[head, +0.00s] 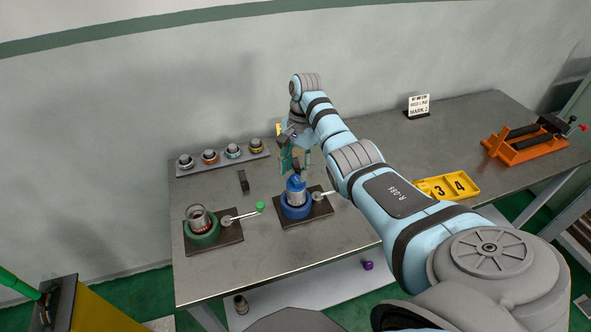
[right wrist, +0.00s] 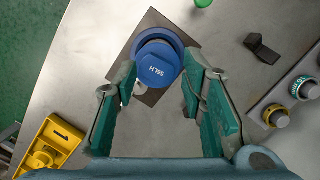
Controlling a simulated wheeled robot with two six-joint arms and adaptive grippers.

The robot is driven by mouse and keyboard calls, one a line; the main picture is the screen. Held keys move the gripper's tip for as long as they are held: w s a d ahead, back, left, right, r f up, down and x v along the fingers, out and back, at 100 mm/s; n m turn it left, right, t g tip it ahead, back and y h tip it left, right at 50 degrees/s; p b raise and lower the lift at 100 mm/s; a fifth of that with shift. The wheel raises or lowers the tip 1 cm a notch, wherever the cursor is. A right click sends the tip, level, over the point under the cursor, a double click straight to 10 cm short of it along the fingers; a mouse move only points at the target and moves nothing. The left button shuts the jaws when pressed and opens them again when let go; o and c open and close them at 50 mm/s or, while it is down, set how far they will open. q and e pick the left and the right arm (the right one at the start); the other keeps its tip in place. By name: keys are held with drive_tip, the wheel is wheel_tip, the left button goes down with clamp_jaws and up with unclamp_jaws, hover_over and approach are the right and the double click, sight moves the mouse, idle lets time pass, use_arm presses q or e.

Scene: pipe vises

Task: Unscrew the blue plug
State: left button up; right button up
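The blue plug (head: 296,184) sits in the blue vise (head: 296,207) on a dark plate at the table's middle. In the right wrist view the plug (right wrist: 156,66) shows its top face with lettering on it. My right gripper (head: 297,160) is just above the plug in the head view. My left gripper is not in view.
A green vise (head: 203,232) holding a metal fitting stands left, with a green-knobbed lever (head: 260,207). A rack (head: 222,158) of several plugs lies behind. A small dark block (head: 243,182) stands between. A yellow numbered tray (head: 448,187) and an orange tool (head: 530,143) lie right.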

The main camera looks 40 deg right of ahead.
drive_tip(key=m+p, duration=0.2)
drive_tip(key=m, duration=0.1)
drive_tip(key=shift+d+r+m+t, duration=0.1)
drive_tip(key=shift+r+m+t, duration=0.2)
drive_tip(key=shift+f+m+p, duration=0.1)
drive_tip(key=shift+m+p, duration=0.35)
drive_tip(key=shift+m, duration=0.05)
drive_tip(key=m+p, duration=0.2)
drive_tip(key=m+t+p, duration=0.1)
drive_tip(key=m, duration=0.1)
drive_tip(key=shift+s+r+p, duration=0.1)
drive_tip(key=shift+r+p, duration=0.15)
drive_tip(key=shift+p, duration=0.1)
drive_tip(key=m, duration=0.2)
drive_tip(key=shift+f+m+h+p, duration=0.2)
drive_tip(key=shift+m+h+p, duration=0.1)
drive_tip(key=shift+m+p, duration=0.1)
drive_tip(key=shift+f+m+t+b, duration=0.25)
drive_tip(key=shift+m+t+b, duration=0.15)
drive_tip(key=shift+m, duration=0.8)
drive_tip(key=b+x, duration=0.2)
drive_tip(key=shift+s+d+f, duration=0.1)
drive_tip(key=shift+d+f, duration=0.1)
drive_tip(key=shift+f, duration=0.15)
drive_tip(key=shift+r, duration=0.1)
